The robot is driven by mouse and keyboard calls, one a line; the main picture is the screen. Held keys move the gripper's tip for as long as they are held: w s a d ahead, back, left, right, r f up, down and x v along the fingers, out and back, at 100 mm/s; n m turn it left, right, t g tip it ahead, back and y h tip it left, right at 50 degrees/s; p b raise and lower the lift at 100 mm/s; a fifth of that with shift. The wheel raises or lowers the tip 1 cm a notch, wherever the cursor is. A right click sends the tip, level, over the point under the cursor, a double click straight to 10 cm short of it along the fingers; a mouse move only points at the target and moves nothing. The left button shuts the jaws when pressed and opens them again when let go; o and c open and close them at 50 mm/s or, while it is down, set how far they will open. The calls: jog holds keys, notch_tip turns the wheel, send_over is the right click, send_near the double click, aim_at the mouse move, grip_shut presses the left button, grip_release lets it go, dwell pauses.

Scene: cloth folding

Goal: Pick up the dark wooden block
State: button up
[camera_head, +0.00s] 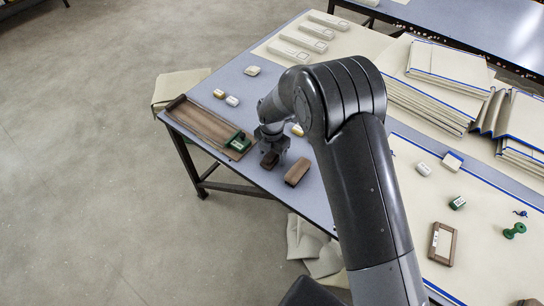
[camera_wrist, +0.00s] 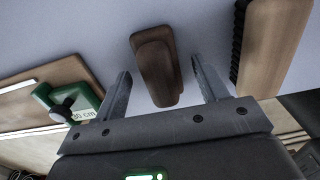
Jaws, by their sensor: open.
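The dark wooden block (camera_head: 269,161) lies on the blue-grey table near its front edge, just right of the wooden tray. In the wrist view the block (camera_wrist: 155,50) is brown, with rounded ends and a narrower raised upper part. My gripper (camera_head: 271,149) is above it, pointing down. In the wrist view my gripper (camera_wrist: 161,70) is open, with one finger on each side of the block. A gap shows between the block and each finger, so neither seems to touch it.
A brown brush with dark bristles (camera_wrist: 272,45) lies close on the right; it also shows in the head view (camera_head: 297,172). A green tape measure (camera_wrist: 68,105) sits at the end of the wooden tray (camera_head: 205,125) on the left. Small pale items (camera_head: 232,101) lie behind.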

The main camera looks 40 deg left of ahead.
jog(key=c, duration=1.2)
jog(key=shift+o, duration=0.2)
jog(key=shift+r, duration=0.1)
